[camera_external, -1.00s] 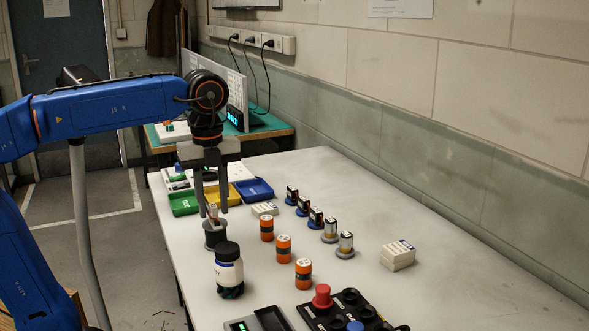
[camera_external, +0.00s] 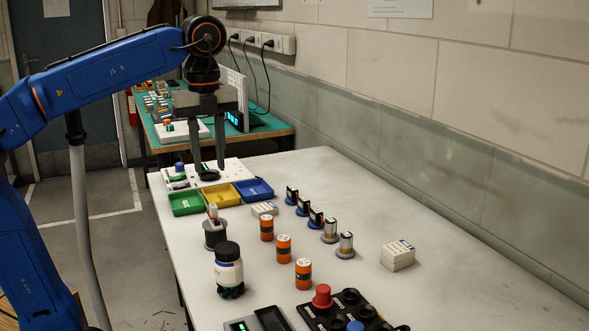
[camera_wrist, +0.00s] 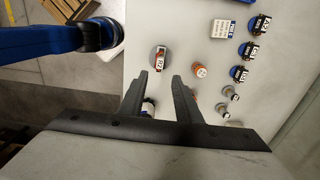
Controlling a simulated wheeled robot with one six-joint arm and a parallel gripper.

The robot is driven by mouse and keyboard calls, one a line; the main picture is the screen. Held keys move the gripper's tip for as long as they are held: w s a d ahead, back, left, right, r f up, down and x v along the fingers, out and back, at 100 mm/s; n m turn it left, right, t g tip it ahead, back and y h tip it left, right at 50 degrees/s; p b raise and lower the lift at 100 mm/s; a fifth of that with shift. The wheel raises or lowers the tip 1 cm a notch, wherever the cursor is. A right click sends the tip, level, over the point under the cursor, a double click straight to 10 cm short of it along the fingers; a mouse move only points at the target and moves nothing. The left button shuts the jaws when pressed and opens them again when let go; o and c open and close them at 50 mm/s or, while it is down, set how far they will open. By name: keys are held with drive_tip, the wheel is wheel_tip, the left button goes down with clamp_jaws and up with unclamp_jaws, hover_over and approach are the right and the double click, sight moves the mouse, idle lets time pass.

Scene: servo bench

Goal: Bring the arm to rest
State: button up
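My gripper (camera_external: 208,168) hangs fingers down above the far left part of the white bench, in front of a white board and close to the coloured trays in the picture. Its two dark fingers are apart with nothing between them. In the wrist view my gripper (camera_wrist: 168,72) also shows spread fingers with bare bench between the tips. A servo on a dark round stand (camera_external: 215,235) stands below, clear of the fingers; it shows in the wrist view (camera_wrist: 159,60) too.
Green (camera_external: 185,203), yellow (camera_external: 222,195) and blue (camera_external: 254,189) trays sit at the far left. Orange cylinders (camera_external: 284,249), a dark-capped jar (camera_external: 228,270), small servos on stands (camera_external: 316,216), white card stacks (camera_external: 398,256) and a black button panel (camera_external: 345,311) occupy the bench. The right side is largely clear.

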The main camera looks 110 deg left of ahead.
drive_tip(key=w+d+f+n+t+y, duration=0.1)
drive_tip(key=w+d+f+n+t, duration=0.1)
drive_tip(key=d+f+n+t, duration=0.65)
drive_tip(key=w+d+f+n+y, duration=0.1)
drive_tip(key=d+f, duration=0.5)
drive_tip(key=d, duration=0.8)
drive_tip(key=s+d+f+g+h, duration=0.1)
drive_tip(key=s+d+f+g, duration=0.1)
drive_tip(key=f, duration=0.7)
drive_tip(key=s+d+f+g+h, duration=0.1)
drive_tip(key=s+f, duration=0.3)
drive_tip(key=f, duration=0.5)
drive_tip(key=shift+s+d+g, duration=0.15)
drive_tip(key=shift+d+g, duration=0.2)
drive_tip(key=shift+d, duration=0.3)
drive_tip(key=shift+m, duration=0.25)
